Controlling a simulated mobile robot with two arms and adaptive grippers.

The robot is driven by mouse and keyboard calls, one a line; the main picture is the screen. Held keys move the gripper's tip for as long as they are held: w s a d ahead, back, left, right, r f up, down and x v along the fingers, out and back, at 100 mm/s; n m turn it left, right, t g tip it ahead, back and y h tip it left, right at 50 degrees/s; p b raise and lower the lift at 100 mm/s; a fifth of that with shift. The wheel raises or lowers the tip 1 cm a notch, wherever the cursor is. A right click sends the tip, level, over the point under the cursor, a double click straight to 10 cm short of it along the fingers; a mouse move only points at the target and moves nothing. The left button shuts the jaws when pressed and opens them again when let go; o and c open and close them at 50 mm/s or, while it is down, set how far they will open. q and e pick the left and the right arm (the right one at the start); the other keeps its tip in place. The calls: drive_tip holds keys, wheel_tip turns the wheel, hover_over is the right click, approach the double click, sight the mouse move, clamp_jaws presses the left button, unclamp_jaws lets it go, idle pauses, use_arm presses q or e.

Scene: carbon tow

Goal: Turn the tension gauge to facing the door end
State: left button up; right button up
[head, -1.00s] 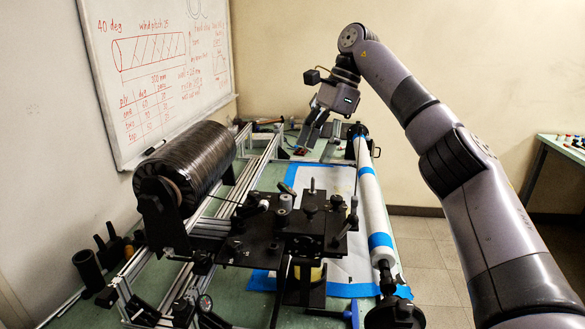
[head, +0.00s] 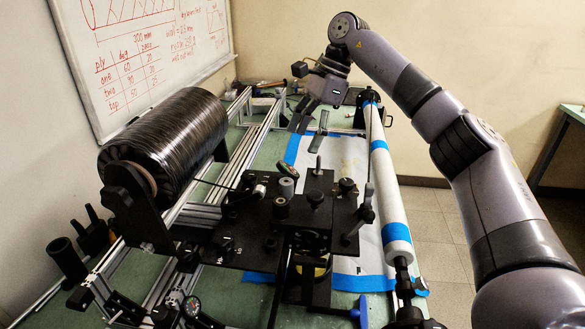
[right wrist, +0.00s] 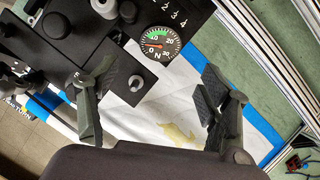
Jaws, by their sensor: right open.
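The tension gauge (right wrist: 160,43) shows in the right wrist view as a round black dial with a green arc and red needle. It sits at the edge of a black plate marked with numbers. In the head view, a dark disc (head: 288,171) at the plate's far edge looks like this gauge, its face hidden. My right gripper (head: 312,122) is open and empty beyond and above that edge. In the right wrist view its spread fingers (right wrist: 156,88) have the gauge ahead, between their lines, apart from them. My left gripper is not in view.
Posts and knobs crowd the black plate (head: 238,248). A black tow spool (head: 170,140) stands left, and a white mandrel with blue bands (head: 382,175) runs along the right. Another small dial (head: 192,306) is at the near left. White sheeting lies beneath the gripper.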

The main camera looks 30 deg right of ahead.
sight(291, 170)
drive_tip(key=x, duration=0.7)
drive_tip(key=shift+a+f, duration=0.1)
drive_tip(key=shift+f, duration=0.1)
drive_tip(key=shift+a+f, duration=0.2)
drive_tip(key=shift+f, duration=0.25)
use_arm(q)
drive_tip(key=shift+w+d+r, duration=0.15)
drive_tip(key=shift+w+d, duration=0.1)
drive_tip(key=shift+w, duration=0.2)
use_arm(e)
drive_tip(key=shift+c, duration=0.6)
drive_tip(key=c, duration=1)
drive_tip(key=shift+s+m+t, duration=0.1)
drive_tip(key=shift+m+t, duration=0.3)
drive_tip(key=shift+m, duration=0.6)
drive_tip(key=shift+c, duration=0.2)
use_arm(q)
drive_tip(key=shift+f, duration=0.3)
use_arm(e)
drive_tip(key=shift+s+a+m+t, duration=0.1)
drive_tip(key=shift+m+t, duration=0.4)
drive_tip(key=shift+m, duration=0.7)
drive_tip(key=o, duration=1.2)
drive_tip(key=shift+h, duration=0.3)
drive_tip(key=shift+c, duration=0.2)
